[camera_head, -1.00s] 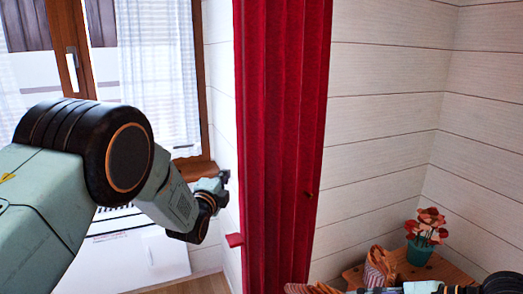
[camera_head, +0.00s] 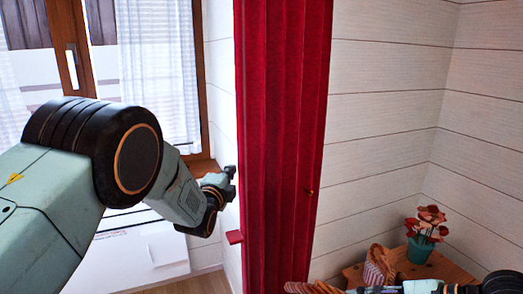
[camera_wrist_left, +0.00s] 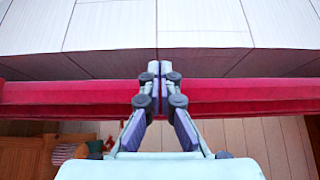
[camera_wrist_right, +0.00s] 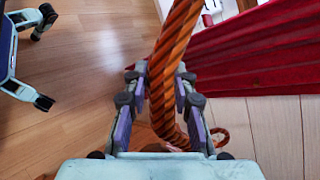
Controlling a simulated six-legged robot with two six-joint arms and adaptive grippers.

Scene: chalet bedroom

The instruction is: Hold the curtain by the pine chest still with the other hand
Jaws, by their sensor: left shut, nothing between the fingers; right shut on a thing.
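The red curtain (camera_head: 280,140) hangs in tall folds in the middle of the head view, left of the pine chest (camera_head: 435,268). My left gripper (camera_head: 230,171) is at the curtain's left edge. In the left wrist view its fingers (camera_wrist_left: 156,70) are shut and empty across the red curtain (camera_wrist_left: 60,100); I cannot tell whether they touch it. My right gripper (camera_wrist_right: 160,85) is shut on an orange twisted rope (camera_wrist_right: 172,50), beside the curtain (camera_wrist_right: 250,55). In the head view the rope (camera_head: 318,287) shows at the bottom edge; the right fingertips are not clear there.
A teal pot with red flowers (camera_head: 423,245) and a striped thing (camera_head: 378,265) stand on the chest. A small red ledge-like piece (camera_head: 235,237) juts out at the curtain's left edge. A window (camera_head: 150,70) and a white unit (camera_head: 150,250) are at left.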

